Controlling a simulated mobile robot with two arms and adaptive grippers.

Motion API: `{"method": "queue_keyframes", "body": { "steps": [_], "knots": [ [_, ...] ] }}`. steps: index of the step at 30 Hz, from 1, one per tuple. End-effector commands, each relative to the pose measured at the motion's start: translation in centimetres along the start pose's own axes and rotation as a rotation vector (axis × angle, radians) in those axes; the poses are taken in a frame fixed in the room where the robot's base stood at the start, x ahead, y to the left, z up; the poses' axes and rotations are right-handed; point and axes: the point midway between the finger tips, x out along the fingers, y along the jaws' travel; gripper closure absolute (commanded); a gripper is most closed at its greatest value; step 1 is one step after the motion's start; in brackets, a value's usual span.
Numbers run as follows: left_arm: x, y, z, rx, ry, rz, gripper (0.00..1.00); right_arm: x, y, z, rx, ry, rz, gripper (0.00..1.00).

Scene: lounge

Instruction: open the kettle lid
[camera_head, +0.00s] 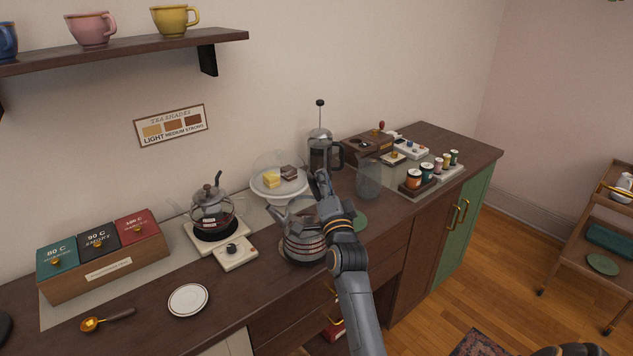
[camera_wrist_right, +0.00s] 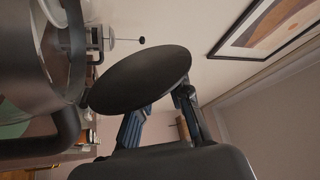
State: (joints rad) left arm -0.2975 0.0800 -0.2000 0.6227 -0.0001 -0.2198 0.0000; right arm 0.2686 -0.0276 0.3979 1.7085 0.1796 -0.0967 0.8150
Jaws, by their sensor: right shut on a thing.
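The kettle (camera_head: 304,246), silver with dark and reddish bands, stands near the front of the wooden counter. My right gripper (camera_head: 322,186) is above it and partly hides its top and right side. In the right wrist view, the fingers of the right gripper (camera_wrist_right: 160,105) are shut on the kettle lid (camera_wrist_right: 140,78), a dark round disc. The lid is tilted away from the kettle body (camera_wrist_right: 35,65), which shows at the left. I cannot tell whether its edge still touches the kettle.
A glass teapot (camera_head: 212,212) stands on a white warmer left of the kettle. A cake stand (camera_head: 280,188), a French press (camera_head: 320,150) and a glass jar (camera_head: 369,178) stand close behind and right. A white saucer (camera_head: 188,300) lies at the front left.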

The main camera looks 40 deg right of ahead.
Motion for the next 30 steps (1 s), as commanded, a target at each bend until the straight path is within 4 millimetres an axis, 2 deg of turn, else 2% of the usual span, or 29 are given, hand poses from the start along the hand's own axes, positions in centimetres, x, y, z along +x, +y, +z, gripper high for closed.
{"method": "queue_keyframes", "body": {
  "steps": [12, 30],
  "knots": [
    [0.2, 0.1, 0.4, 0.0, -0.006, 0.001, 0.6, -0.3, 1.2, -0.9, 0.221, 0.061, 0.011, 1.0],
    [0.2, 0.1, 0.4, 0.0, -0.007, 0.001, 0.6, -0.5, 1.6, -0.9, 0.264, 0.07, 0.017, 1.0]
  ]
}}
